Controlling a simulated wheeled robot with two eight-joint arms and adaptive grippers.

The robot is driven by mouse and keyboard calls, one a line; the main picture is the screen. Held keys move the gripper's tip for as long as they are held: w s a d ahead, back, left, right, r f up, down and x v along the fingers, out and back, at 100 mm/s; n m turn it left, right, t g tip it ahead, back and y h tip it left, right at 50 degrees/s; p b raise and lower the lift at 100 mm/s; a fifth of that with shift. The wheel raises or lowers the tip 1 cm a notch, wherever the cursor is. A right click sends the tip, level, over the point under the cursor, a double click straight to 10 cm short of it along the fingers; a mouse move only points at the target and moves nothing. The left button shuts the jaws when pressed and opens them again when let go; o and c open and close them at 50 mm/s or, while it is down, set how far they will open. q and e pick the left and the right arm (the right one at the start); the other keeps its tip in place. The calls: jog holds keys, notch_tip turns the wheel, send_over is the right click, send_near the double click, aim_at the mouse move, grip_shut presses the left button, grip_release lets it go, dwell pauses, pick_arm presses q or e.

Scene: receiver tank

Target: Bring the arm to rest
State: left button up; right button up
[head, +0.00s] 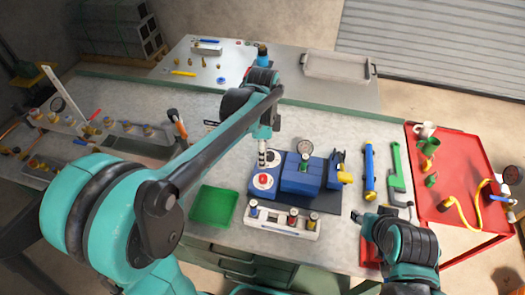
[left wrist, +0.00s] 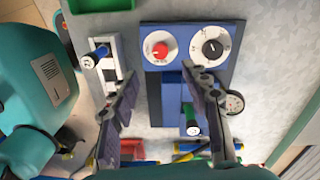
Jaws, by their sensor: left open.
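My left gripper (head: 262,164) hangs from the raised teal left arm, pointing down over the blue receiver unit (head: 301,178). In the left wrist view, its two fingers (left wrist: 160,80) are spread, with nothing between them. The fingers partly cover the unit.
A green tray (head: 213,206) and a white block with several knobs (head: 282,223) lie near the unit. A blue tool (head: 369,170) and a green wrench (head: 396,168) lie to its right. A red cart (head: 460,170) stands at the right. Fittings fill the left bench.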

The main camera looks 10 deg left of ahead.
pick_arm(q)
jog(key=shift+r, duration=0.45)
jog(key=s+a+n+t, duration=0.2)
jog(key=s+n+t, duration=0.1)
jog(key=s+n, duration=0.4)
jog(key=s+a+f+n+t, duration=0.1)
jog(key=s+a+n+t, duration=0.2)
jog(key=s+n, duration=0.4)
jog(key=shift+f+n+t+b, duration=0.15)
jog(key=shift+n+t+b, duration=0.2)
jog(key=shift+n+t, duration=0.55)
